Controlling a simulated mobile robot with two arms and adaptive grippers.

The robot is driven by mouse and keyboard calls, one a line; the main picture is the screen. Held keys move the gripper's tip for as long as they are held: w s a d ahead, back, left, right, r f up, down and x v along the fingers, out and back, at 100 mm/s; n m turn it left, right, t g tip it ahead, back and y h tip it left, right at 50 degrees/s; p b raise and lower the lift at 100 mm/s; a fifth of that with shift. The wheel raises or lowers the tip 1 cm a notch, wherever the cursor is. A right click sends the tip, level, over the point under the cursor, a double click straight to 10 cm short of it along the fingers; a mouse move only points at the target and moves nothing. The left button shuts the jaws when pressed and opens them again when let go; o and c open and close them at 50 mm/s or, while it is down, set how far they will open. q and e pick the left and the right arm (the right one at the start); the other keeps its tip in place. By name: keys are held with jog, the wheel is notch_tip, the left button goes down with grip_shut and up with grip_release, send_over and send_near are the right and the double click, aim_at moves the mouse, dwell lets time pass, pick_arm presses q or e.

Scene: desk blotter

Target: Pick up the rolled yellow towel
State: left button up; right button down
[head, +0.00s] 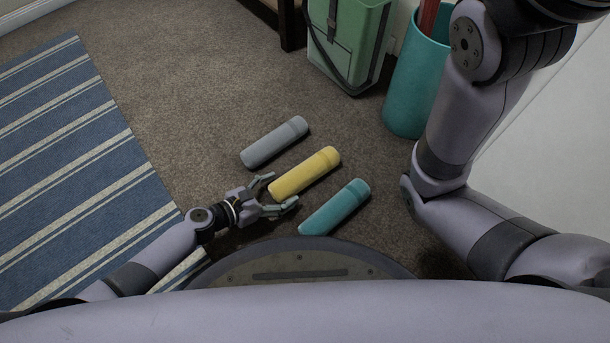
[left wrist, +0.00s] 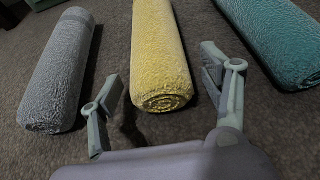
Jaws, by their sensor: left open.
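The rolled yellow towel (head: 305,173) lies on the brown carpet between a grey rolled towel (head: 275,143) and a teal rolled towel (head: 335,207). My left gripper (head: 271,193) is open at the near end of the yellow towel. In the left wrist view, the near end of the yellow towel (left wrist: 160,65) lies ahead, between the lines of the two spread fingers (left wrist: 165,88), with gaps on both sides. The grey towel (left wrist: 62,70) is left of it and the teal towel (left wrist: 275,40) right. My right gripper is not in view.
A green backpack-like bag (head: 347,40) and a teal bin (head: 415,85) stand on the carpet beyond the towels. A blue striped rug (head: 75,150) lies at left. Carpet left of the grey towel is clear.

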pick_arm(q)
jog(key=shift+d, duration=0.1)
jog(key=c, duration=1.3)
